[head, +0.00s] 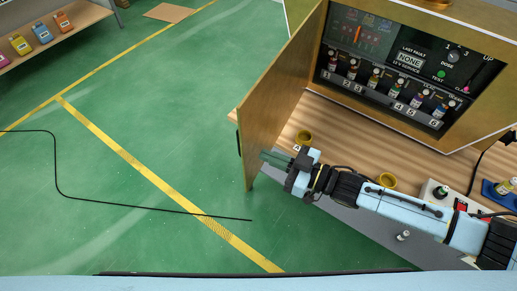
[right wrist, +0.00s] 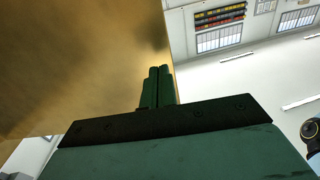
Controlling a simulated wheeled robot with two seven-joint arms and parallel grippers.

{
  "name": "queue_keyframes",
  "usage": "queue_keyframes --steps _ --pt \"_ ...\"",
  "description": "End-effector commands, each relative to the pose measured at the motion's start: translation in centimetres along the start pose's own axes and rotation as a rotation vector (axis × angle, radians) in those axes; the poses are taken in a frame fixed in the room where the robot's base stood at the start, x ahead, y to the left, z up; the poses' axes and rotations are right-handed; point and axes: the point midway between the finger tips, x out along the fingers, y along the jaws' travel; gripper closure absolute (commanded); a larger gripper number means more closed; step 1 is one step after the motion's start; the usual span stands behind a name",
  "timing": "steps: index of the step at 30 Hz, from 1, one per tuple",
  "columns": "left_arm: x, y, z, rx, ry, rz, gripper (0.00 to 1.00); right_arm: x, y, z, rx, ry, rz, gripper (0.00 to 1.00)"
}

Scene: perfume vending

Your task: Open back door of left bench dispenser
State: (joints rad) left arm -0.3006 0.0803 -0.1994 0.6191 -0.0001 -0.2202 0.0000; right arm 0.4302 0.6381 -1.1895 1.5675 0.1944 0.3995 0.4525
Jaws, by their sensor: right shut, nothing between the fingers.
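The dispenser (head: 410,75) stands on the wooden bench at the upper right, a gold cabinet with a dark panel of several small bottles. Its gold back door (head: 275,105) stands swung open toward the left, past the bench edge. My right gripper (head: 268,158) is shut and empty at the lower part of the door's inner side; whether it touches cannot be told. In the right wrist view its closed green fingers (right wrist: 158,88) point up beside the gold door surface (right wrist: 75,60). My left gripper is not in view.
Two yellow round cups (head: 387,181) and a white control box (head: 436,196) sit on the bench. A blue tray (head: 498,194) is at the right edge. A shelf with coloured bottles (head: 42,33) is far left. The green floor (head: 150,90) is largely open, with a black cable (head: 130,205).

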Motion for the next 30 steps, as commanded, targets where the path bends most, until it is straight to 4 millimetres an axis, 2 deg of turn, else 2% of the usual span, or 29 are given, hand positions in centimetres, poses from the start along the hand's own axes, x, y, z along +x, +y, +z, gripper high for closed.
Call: queue_keyframes --steps 3,7,23,26,30 --pt "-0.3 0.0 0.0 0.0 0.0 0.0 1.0 1.9 0.0 -0.2 0.0 0.002 0.0 1.0" --pt "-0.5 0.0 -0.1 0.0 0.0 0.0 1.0 3.0 0.0 -0.1 0.001 0.0 0.0 1.0" --pt "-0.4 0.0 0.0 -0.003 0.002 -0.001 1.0 4.0 0.0 0.0 -0.001 0.004 0.012 1.0" --pt "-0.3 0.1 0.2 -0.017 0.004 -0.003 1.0 5.9 0.0 -0.2 -0.003 0.013 0.04 1.0" --pt "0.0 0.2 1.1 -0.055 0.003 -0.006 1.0 9.8 0.1 -0.1 0.0 0.015 0.106 1.0"
